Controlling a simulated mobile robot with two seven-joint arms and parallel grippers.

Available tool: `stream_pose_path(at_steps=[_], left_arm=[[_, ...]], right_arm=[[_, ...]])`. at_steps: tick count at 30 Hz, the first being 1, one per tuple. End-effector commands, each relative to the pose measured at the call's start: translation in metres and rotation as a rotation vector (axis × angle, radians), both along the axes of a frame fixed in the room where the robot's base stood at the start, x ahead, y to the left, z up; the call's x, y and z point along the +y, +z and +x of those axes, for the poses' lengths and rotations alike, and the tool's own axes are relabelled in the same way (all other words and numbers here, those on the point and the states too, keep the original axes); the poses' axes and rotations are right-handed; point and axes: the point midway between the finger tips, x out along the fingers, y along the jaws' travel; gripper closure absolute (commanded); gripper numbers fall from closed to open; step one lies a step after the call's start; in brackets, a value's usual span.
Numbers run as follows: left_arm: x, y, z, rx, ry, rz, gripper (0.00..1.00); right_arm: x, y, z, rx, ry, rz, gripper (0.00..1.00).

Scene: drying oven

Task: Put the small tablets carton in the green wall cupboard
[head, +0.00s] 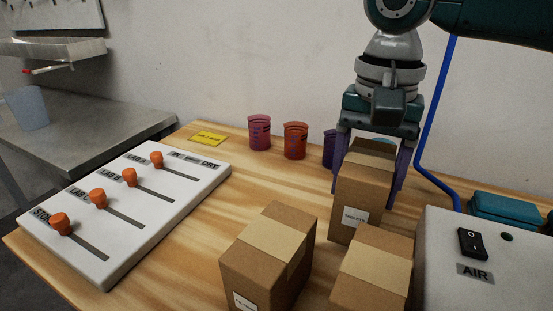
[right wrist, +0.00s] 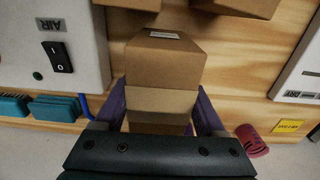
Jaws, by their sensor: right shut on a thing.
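A brown carton (head: 358,190) with a white label that seems to read TABLETS stands upright at the right of the wooden table. My right gripper (head: 367,180) comes down from above and is shut on it, one purple finger on each side. In the right wrist view the carton (right wrist: 165,68) sits between the fingers (right wrist: 163,112). I cannot tell whether its base touches the table. The green wall cupboard is not in view. My left gripper is not in view.
Two more brown cartons stand close in front, one to the left (head: 268,255) and one to the right (head: 372,268). A white AIR box (head: 485,250) is at the right, with a blue hose behind. Coloured beakers (head: 295,140) stand along the wall. A slider panel (head: 125,210) lies left.

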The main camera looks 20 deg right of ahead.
Motion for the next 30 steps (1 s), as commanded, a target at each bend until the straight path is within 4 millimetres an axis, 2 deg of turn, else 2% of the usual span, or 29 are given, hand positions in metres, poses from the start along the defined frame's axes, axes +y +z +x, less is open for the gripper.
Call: stream_pose_path(at_steps=[3, 6, 18, 19, 26, 30], left_arm=[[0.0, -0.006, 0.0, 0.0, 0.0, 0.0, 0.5], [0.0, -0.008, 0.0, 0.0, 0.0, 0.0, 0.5], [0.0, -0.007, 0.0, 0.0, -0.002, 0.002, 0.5], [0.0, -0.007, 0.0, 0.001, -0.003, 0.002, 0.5], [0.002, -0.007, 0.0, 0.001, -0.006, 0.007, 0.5], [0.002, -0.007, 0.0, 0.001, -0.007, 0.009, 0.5]], right_arm=[[0.0, -0.023, -0.001, 0.003, -0.001, -0.001, 0.94], [0.0, -0.033, 0.0, 0.002, -0.001, -0.001, 0.94], [0.0, -0.037, 0.0, 0.001, 0.0, -0.001, 0.94], [0.0, -0.038, 0.0, 0.001, 0.0, -0.001, 0.26], [0.0, -0.038, 0.0, 0.001, 0.0, -0.001, 0.0], [0.0, -0.037, 0.0, 0.001, 0.0, -0.001, 0.0]])
